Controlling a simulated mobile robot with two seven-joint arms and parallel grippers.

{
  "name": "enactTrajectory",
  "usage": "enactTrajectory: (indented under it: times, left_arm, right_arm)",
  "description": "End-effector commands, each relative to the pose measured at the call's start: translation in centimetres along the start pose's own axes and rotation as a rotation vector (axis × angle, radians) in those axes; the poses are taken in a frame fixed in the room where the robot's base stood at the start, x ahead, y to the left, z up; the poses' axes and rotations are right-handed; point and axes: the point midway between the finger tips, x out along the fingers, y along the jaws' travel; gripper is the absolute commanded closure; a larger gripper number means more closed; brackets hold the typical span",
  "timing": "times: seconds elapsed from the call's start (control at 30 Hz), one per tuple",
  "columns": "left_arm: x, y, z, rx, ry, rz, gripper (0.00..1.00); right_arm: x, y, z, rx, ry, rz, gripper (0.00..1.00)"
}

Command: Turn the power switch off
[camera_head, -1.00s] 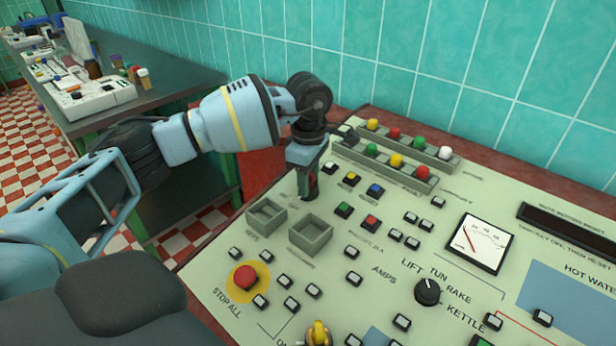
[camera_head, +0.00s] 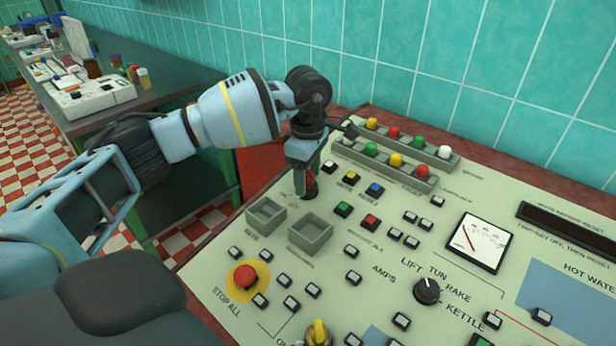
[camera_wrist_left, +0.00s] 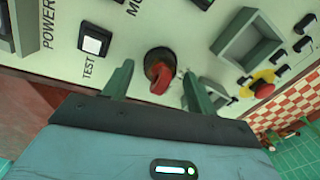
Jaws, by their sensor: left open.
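The power switch is a red rotary knob on a dark round base (camera_wrist_left: 160,73), in the middle of the left wrist view. The word POWER is printed to its left on the panel. In the head view its red handle (camera_head: 311,180) shows partly behind my gripper, near the panel's upper left edge. My left gripper (camera_head: 304,186) is over the switch from above. In the left wrist view its two fingers (camera_wrist_left: 156,78) stand open, one on each side of the red handle, with gaps visible. I cannot tell how deep the fingertips reach. My right gripper is out of view.
The pale green panel (camera_head: 215,290) holds two open square boxes (camera_head: 311,233), a red stop button on yellow (camera_head: 246,277), a white TEST button (camera_wrist_left: 94,41) and rows of coloured lamps (camera_head: 396,160). A teal tiled wall (camera_head: 420,60) rises behind.

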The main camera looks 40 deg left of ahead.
Motion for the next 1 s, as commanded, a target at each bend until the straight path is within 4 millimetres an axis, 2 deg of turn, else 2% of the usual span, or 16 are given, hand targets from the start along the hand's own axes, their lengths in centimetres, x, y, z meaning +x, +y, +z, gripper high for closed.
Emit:
enactTrajectory:
  times: [0.2,0.43,1.0]
  left_arm:
    - [-3.6,0.1,0.1,0.001,-0.002,0.004,0.42]
    - [-6.3,0.0,0.0,0.0,-0.001,0.003,0.42]
    - [-6.8,0.0,0.0,0.0,-0.001,0.001,0.42]
  right_arm:
    - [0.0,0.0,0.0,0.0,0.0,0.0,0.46]
    - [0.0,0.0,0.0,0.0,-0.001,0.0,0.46]
    - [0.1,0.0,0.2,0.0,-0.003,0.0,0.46]
